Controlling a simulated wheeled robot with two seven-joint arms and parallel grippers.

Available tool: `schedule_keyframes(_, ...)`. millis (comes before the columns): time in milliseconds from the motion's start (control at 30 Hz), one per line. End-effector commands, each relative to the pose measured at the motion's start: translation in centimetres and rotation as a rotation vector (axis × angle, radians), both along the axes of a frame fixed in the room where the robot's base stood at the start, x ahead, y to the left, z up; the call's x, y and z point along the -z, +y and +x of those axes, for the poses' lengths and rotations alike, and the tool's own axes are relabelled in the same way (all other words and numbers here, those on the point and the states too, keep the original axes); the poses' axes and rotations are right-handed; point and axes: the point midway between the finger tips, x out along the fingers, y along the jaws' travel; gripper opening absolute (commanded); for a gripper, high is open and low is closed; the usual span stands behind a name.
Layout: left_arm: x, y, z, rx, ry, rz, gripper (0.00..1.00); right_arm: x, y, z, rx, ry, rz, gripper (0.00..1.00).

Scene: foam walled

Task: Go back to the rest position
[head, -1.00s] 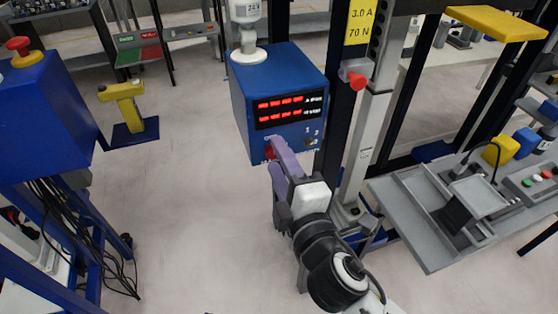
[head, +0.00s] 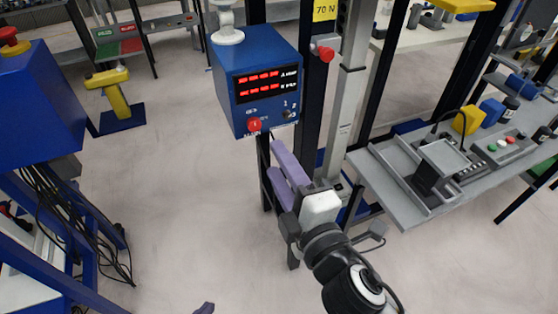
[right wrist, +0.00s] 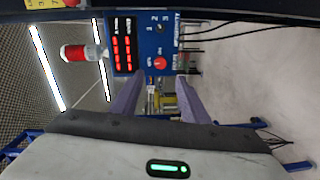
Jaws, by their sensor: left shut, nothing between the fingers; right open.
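My right gripper (head: 273,161) is open and empty, its two purple fingers apart, just below the blue control box (head: 236,85) in the head view. The box has red digit displays and a red knob (head: 254,124); the fingertips are clear of the knob. In the right wrist view the right gripper (right wrist: 159,82) points towards the same box (right wrist: 143,50), with bare space between the fingers. My left gripper (head: 204,308) shows only as a small purple tip at the bottom edge of the head view. It is shut; the rest of it is out of frame.
A grey workbench (head: 405,215) with a tray and buttons stands at the right. A dark post and a pale column stand behind the right gripper. A blue machine (head: 45,110) with hanging cables is at the left. The floor (head: 180,200) between is clear.

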Motion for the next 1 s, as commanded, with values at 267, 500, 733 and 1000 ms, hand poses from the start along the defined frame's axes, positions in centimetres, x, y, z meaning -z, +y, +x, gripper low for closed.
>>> schedule_keyframes(267,0.0,0.0,0.0,0.000,0.001,0.000,0.00,0.0,0.0,0.0,-0.001,0.000,0.000,0.41)
schedule_keyframes(500,0.0,0.0,0.0,-0.001,0.001,0.001,0.00,0.1,-0.2,0.0,0.005,0.007,0.005,0.41)
schedule_keyframes(733,-0.1,0.0,0.1,0.000,-0.002,0.001,0.00,4.9,-7.1,-0.4,0.250,0.327,0.247,0.41)
schedule_keyframes(1000,-0.2,0.0,0.4,-0.001,-0.007,0.000,0.00,14.4,-16.9,-8.5,0.706,0.865,0.635,0.41)
